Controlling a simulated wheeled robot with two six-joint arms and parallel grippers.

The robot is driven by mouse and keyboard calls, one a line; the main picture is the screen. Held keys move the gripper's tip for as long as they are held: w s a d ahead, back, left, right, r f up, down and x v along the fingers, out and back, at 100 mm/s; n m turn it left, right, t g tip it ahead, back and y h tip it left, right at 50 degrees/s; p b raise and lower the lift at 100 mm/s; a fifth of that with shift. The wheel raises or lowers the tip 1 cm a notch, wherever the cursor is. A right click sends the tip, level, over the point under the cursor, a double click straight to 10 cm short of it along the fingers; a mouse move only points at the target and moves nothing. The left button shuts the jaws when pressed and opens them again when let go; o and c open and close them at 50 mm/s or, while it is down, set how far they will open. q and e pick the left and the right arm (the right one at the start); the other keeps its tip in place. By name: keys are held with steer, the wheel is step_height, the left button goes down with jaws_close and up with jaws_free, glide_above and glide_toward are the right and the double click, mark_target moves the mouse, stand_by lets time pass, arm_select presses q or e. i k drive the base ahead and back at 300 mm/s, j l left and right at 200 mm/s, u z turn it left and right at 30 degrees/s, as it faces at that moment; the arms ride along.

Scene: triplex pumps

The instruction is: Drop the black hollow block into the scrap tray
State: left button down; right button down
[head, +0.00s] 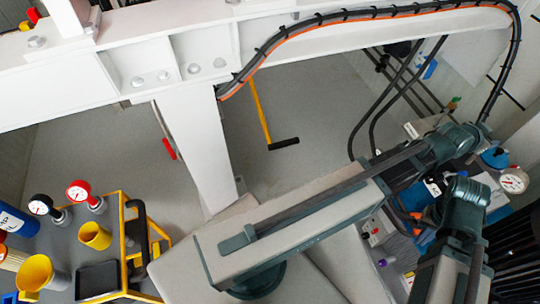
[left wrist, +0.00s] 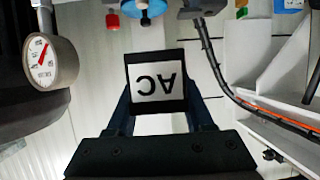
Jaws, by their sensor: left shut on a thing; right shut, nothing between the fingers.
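In the left wrist view my left gripper (left wrist: 157,100) is shut on a black block (left wrist: 156,60). The block has a white face with the letters AC, upside down in this view. Whether it is hollow cannot be told from this side. In the head view my left arm reaches from the bottom middle to the right; I cannot make out the gripper or the block there. My right gripper is not visible. I cannot identify the scrap tray for certain; a dark, square, tray-like thing (head: 97,281) lies on the grey cart at the lower left.
The cart has a yellow rail (head: 124,225), yellow cups (head: 95,235) and gauges (head: 79,190). A white beam (head: 190,60) with cables spans the top of the head view. A round gauge (left wrist: 50,62) stands close left in the left wrist view. Grey floor (head: 300,110) is mostly clear.

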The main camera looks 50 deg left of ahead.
mark_target(92, 282)
steer(key=k+l+u, duration=0.25)
steer(key=k+u, duration=0.5)
steer(key=k, duration=0.15)
steer(key=k+u, duration=0.4)
steer(key=k+j+u, duration=0.35)
steer(key=k, duration=0.2)
steer(key=k+j+u, duration=0.2)
steer(key=k+u, duration=0.2)
steer(key=k+j+u, duration=0.4)
steer(key=k+j, duration=0.05)
steer(key=j, duration=0.05)
